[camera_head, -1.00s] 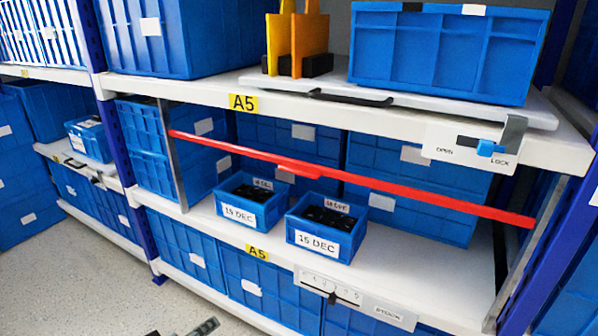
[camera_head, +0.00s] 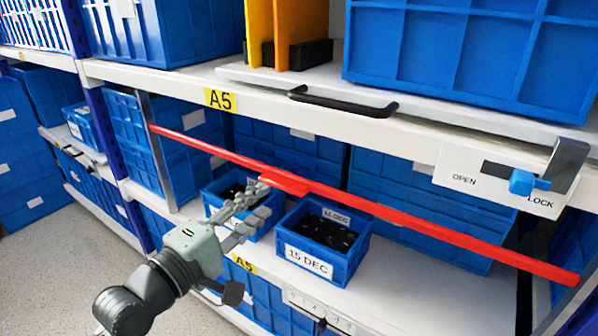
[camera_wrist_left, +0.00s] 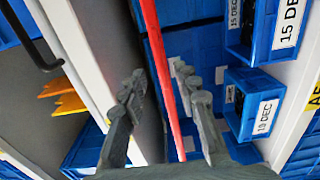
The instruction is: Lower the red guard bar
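The red guard bar (camera_head: 400,216) crosses the front of the middle shelf bay, sloping down to the right in the head view. A small red tab (camera_head: 285,183) sticks out near its middle. My left gripper (camera_head: 262,200) is open, with its fingertips close to the tab at the near side of the bar. In the left wrist view the bar (camera_wrist_left: 152,35) runs lengthwise between the spread fingers of the gripper (camera_wrist_left: 160,82); I cannot tell whether they touch it. My right gripper is not in view.
Two small blue bins sit on the shelf behind the bar: one labelled 15 DEC (camera_head: 320,240), the other (camera_head: 240,190) partly hidden by my gripper. An OPEN/LOCK slider (camera_head: 522,182) is on the upper shelf edge at right. A black handle (camera_head: 342,103) projects above the bar.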

